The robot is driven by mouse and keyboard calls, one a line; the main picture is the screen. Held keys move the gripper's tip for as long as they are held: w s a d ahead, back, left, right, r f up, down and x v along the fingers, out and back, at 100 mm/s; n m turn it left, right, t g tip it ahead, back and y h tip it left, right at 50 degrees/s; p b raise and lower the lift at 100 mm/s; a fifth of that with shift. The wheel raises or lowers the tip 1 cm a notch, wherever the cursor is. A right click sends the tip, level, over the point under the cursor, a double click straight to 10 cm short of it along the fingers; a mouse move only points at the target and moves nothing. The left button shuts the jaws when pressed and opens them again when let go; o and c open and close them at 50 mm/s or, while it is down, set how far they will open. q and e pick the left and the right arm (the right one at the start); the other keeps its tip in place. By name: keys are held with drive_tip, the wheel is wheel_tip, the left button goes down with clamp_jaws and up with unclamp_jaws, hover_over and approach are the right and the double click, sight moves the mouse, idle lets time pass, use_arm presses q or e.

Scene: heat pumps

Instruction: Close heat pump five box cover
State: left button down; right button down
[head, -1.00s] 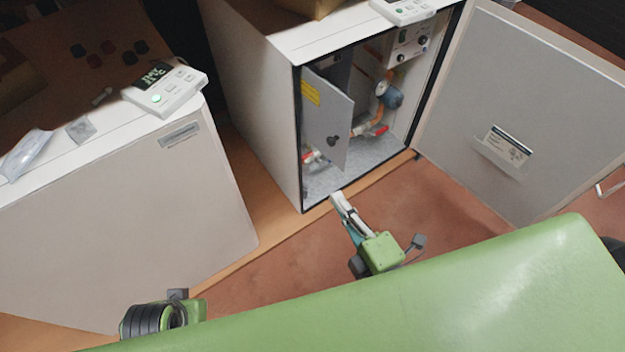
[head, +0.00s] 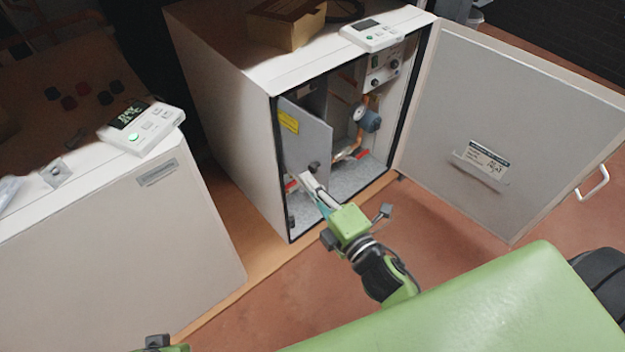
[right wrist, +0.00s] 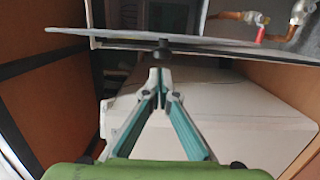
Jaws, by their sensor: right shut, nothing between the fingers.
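The heat pump box (head: 222,120) stands open in the head view. Its inner box cover (head: 296,145), a grey panel with a yellow label (head: 288,121) and a dark knob (head: 314,167), stands ajar, swung out from the inside. My right gripper (head: 308,180) is shut and empty, with its fingertips just below the knob. In the right wrist view the closed fingertips (right wrist: 160,74) are right at the knob (right wrist: 162,50) under the cover's edge (right wrist: 215,45); whether they touch cannot be told. Only a bit of my left arm shows at the bottom edge of the head view; its fingers are out of view.
The large outer door (head: 500,130) with a handle (head: 594,184) stands wide open at the right. A second white unit (head: 110,240) stands at the left. Red-brown floor lies free in front.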

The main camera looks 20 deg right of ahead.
drive_tip(key=shift+w+d, duration=0.2)
drive_tip(key=shift+d, duration=0.2)
drive_tip(key=shift+d, duration=0.15)
